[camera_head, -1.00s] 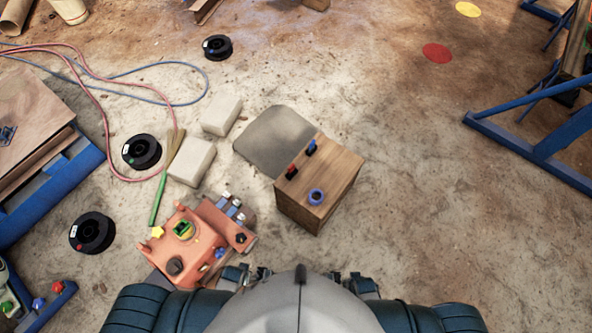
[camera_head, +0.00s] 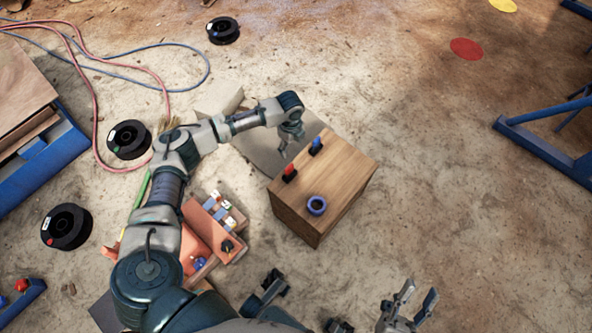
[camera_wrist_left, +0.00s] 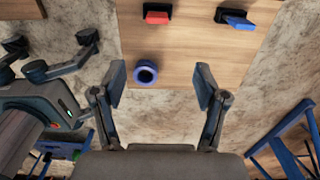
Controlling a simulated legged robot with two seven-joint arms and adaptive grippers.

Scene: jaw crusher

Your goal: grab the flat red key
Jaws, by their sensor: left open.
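The flat red key (camera_head: 290,171) stands on the wooden box (camera_head: 325,185), near its left edge. It also shows at the top of the left wrist view (camera_wrist_left: 156,17), beyond the fingertips. My left gripper (camera_head: 290,146) is above the box's far left side, just beyond the red key in the head view. Its two fingers (camera_wrist_left: 161,83) are spread and nothing is between them in contact. My right gripper (camera_head: 418,292) is at the bottom right of the head view, with its fingers apart and empty.
A blue key (camera_head: 316,146) stands beside the red one, and a blue ring (camera_head: 317,205) lies on the same box top. An orange machine (camera_head: 208,240) is partly hidden behind my left arm. Black spools (camera_head: 66,227) lie at left. Floor right of the box is clear.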

